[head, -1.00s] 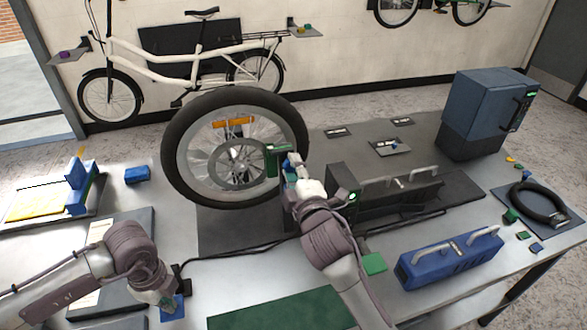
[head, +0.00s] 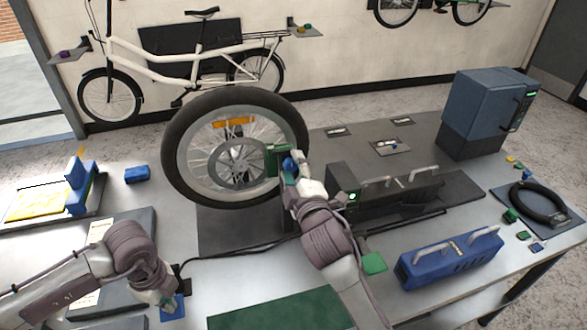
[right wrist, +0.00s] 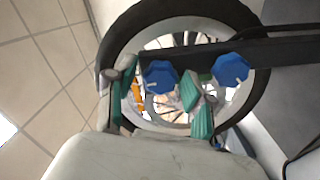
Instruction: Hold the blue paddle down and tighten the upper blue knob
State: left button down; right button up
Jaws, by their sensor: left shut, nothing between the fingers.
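In the head view, my left gripper (head: 168,303) is shut with nothing held, down at the blue paddle (head: 174,310) by the front edge. It partly covers the paddle; I cannot tell whether it presses on it. My right gripper (head: 291,166) is at the post beside the wheel, by the upper blue knob (head: 288,163). In the right wrist view, the green fingers of this gripper (right wrist: 158,92) stand apart on either side of the upper blue knob (right wrist: 160,75), with a small gap showing. The lower blue knob (right wrist: 231,69) is on the same dark bar, outside the fingers.
The spoked wheel (head: 176,180) stands upright behind the post. A blue toolbox (head: 450,262) and a green mat (head: 270,312) lie at the front. A black cable (head: 235,254) crosses the table between my arms. A dark blue cabinet (head: 480,110) stands at the back right.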

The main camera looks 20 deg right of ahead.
jog(key=shift+s, duration=0.1)
jog(key=s, duration=1.2)
jog(key=shift+w, duration=0.1)
pick_arm(q)
jog(key=shift+r+p, duration=2.2)
jog(key=shift+r, duration=1.25)
pick_arm(e)
notch_tip(320, 180, up, 4)
jog(key=shift+r, duration=0.15)
pick_arm(q)
notch_tip(320, 180, up, 12)
